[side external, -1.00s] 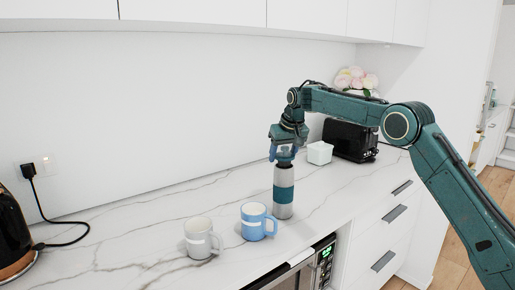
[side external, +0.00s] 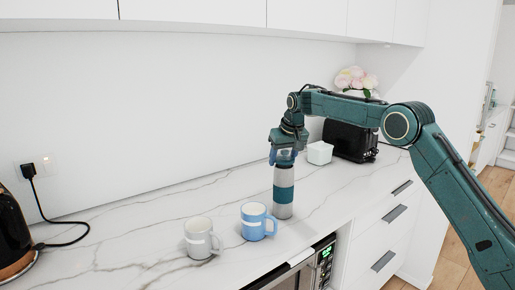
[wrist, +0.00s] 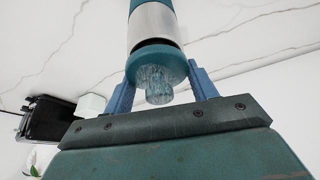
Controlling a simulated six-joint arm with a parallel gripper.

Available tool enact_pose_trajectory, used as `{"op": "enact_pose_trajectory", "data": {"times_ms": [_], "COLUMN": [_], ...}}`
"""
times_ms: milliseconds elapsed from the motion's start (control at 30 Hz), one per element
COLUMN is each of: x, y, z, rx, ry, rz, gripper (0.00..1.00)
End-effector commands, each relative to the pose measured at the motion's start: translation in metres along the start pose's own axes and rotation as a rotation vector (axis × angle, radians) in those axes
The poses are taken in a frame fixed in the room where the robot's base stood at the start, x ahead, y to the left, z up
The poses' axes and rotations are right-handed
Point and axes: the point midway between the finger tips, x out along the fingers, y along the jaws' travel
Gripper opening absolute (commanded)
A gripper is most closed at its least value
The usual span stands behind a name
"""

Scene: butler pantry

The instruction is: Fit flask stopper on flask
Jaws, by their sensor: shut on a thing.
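The flask (side external: 284,195) stands upright on the counter, silver with a teal band. It also shows at the top of the wrist view (wrist: 152,28). My gripper (side external: 284,157) is directly above it, pointing down. In the wrist view, the blue fingers of my gripper (wrist: 160,72) are shut on the stopper (wrist: 158,70), a teal disc with a mottled knob facing my palm. The stopper is at the flask's mouth and looks in line with it. A thin dark band shows between the disc and the silver body. I cannot tell how deep the stopper sits.
A blue mug (side external: 254,224) and a grey mug (side external: 199,240) stand left of the flask. A white box (side external: 319,153) and a black toaster (side external: 349,141) are behind it to the right. A dark kettle (side external: 12,235) is at far left. The counter's front edge is close.

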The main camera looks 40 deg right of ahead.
Motion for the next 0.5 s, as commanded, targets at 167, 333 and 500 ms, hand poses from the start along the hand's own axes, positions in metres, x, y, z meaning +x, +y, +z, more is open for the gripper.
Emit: {"op": "enact_pose_trajectory", "data": {"times_ms": [167, 333, 500], "x": [0.0006, 0.0034, 0.0066], "y": [0.0, 0.0, 0.0], "z": [0.0003, 0.0016, 0.0027], "rx": [0.0, 0.0, 0.0], "ry": [0.0, -0.001, 0.0], "rz": [0.0, 0.0, 0.0], "gripper": [0.32, 0.32, 0.32]}}
